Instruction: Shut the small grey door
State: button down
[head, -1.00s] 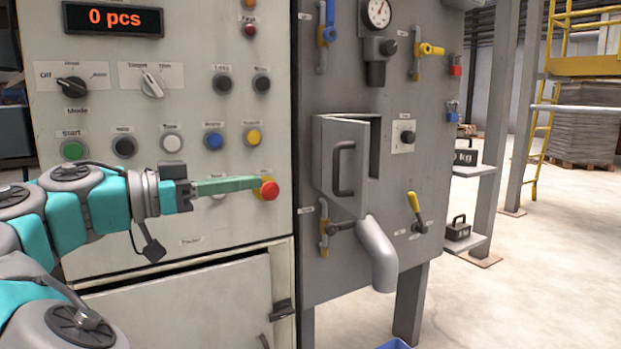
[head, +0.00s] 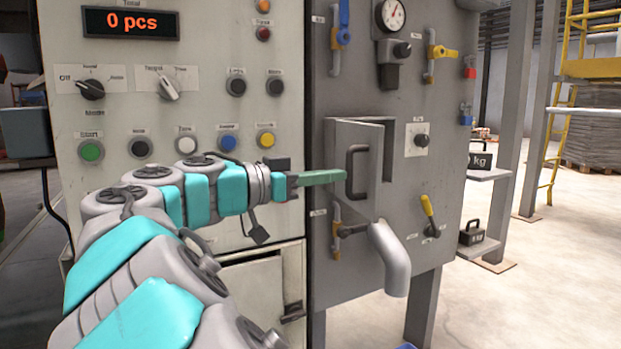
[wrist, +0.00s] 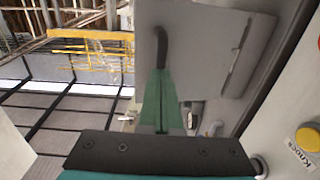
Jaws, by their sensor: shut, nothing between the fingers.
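The small grey door (head: 352,192) is on the grey panel in the head view and stands partly open, with a gap along its right and top edges. It has a dark bar handle (head: 355,172). My gripper (head: 345,175) is shut and empty, its green fingers pointing right with the tips at the door's handle. In the wrist view the door (wrist: 205,50) fills the upper middle, and the fingertips (wrist: 160,72) are close to the lower end of the handle (wrist: 161,45). I cannot tell whether they touch.
A grey spout (head: 390,262) sticks out below the door. A yellow-handled lever (head: 428,207) and a black knob (head: 421,140) are to its right. A valve handle (head: 345,229) is below left. Buttons, including a yellow one (head: 266,139), are on the left cabinet. Open floor lies at right.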

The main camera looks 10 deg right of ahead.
jog(key=shift+d, duration=0.25)
jog(key=shift+d+f, duration=0.1)
jog(key=shift+d, duration=0.05)
